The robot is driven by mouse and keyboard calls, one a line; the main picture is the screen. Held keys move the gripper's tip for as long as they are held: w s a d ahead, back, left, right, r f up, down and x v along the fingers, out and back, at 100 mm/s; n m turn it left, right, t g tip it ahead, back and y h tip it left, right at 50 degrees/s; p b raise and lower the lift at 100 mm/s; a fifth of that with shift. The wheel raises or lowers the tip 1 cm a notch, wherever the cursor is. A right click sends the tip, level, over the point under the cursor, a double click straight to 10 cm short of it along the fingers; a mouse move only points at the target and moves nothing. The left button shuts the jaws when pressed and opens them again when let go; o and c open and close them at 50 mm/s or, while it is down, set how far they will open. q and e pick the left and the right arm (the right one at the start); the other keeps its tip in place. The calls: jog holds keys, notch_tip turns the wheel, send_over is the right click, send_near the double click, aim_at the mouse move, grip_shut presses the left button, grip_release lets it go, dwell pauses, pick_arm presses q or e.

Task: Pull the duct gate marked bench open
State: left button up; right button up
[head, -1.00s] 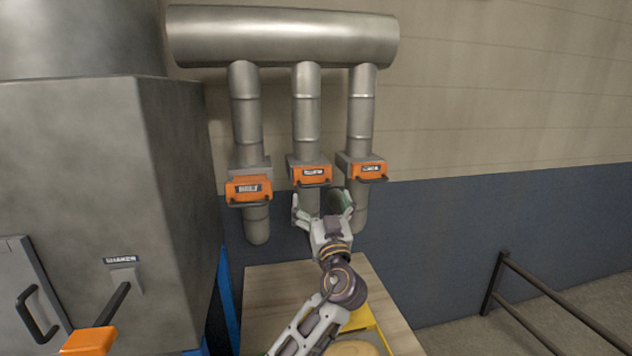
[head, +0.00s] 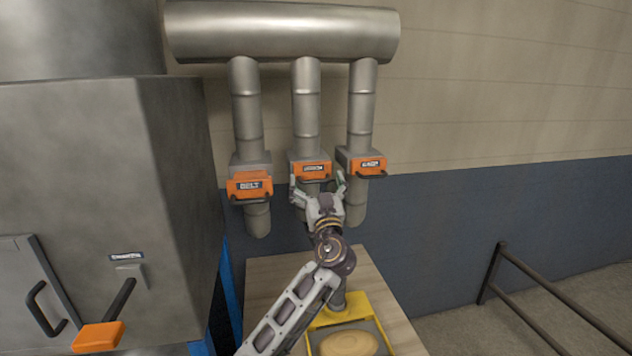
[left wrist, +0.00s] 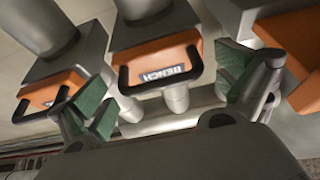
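The orange gate marked bench (left wrist: 150,58) shows in the left wrist view between my fingers, with a black bar handle (left wrist: 160,84) along its near edge. The handle looks pushed in close to the gate. In the head view it is the middle orange gate (head: 318,167) of three, its label too small to read surely. My left gripper (head: 319,188) is just below and in front of it. Its green-padded fingers are spread wide, one to each side of the handle in the left wrist view (left wrist: 168,98), with nothing between them gripped. My right gripper is not in view.
Neighbouring orange gates hang close by: belt (head: 250,186) left and another (head: 368,166) right. A grey cabinet (head: 80,190) with an orange-gripped lever (head: 98,337) stands left. Below is a wooden table (head: 385,300) with a yellow frame (head: 362,304) and wooden disc (head: 348,344). A railing (head: 540,280) stands right.

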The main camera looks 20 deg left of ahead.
pick_arm(q)
jog(key=c, duration=1.3)
jog(key=shift+s+d+f+b, duration=0.15)
jog(key=shift+s+d+b, duration=0.2)
jog(key=shift+s+b, duration=0.2)
jog(key=s+d+b, duration=0.4)
jog(key=s, duration=0.2)
jog(key=shift+b, duration=0.35)
jog(key=shift+d, duration=0.15)
jog(key=o, duration=1.1)
jog(key=shift+o, duration=1.3)
jog(key=shift+s, duration=0.25)
